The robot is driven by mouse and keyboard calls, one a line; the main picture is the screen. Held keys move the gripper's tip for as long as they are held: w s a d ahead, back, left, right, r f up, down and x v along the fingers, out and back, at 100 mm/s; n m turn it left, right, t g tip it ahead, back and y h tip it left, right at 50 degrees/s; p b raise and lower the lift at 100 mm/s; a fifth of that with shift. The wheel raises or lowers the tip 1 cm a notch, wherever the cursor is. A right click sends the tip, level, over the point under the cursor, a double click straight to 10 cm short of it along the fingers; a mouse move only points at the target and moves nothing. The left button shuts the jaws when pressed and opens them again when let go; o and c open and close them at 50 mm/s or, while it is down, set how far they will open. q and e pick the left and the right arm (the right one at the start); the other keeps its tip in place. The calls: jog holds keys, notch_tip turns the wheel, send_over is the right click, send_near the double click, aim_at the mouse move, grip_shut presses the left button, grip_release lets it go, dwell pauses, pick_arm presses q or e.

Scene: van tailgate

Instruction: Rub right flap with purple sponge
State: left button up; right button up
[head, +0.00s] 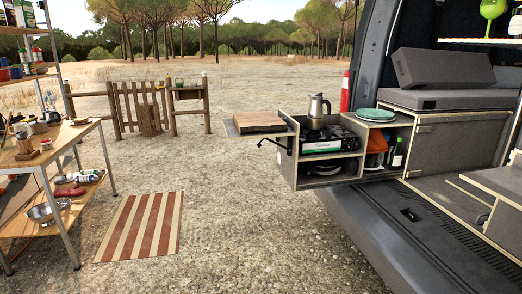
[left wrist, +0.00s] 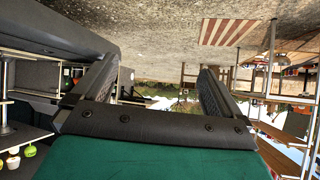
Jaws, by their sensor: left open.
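I cannot make out a purple sponge in either view. A fold-out flap with a wooden board (head: 258,121) on it extends from the left side of the van's kitchen box (head: 308,172); I cannot tell whether it is the right flap. My left gripper (left wrist: 158,72) shows in the left wrist view, which is upside down. Its two fingers are wide apart with nothing between them. Neither gripper shows in the head view, and my right gripper is in no view.
The kitchen box holds a stove (head: 328,138) with a moka pot (head: 318,110), a teal plate stack (head: 376,114) and a bottle (head: 396,155). A cluttered shelf table (head: 45,160) stands left. A striped mat (head: 142,226) lies on the gravel. The middle ground is clear.

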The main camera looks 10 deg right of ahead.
pick_arm(q)
jog(key=shift+s+a+f+n+y, duration=0.3)
jog(key=shift+s+a+f+n, duration=0.1)
jog(key=shift+s+a+f, duration=0.5)
jog(key=shift+d, duration=0.1)
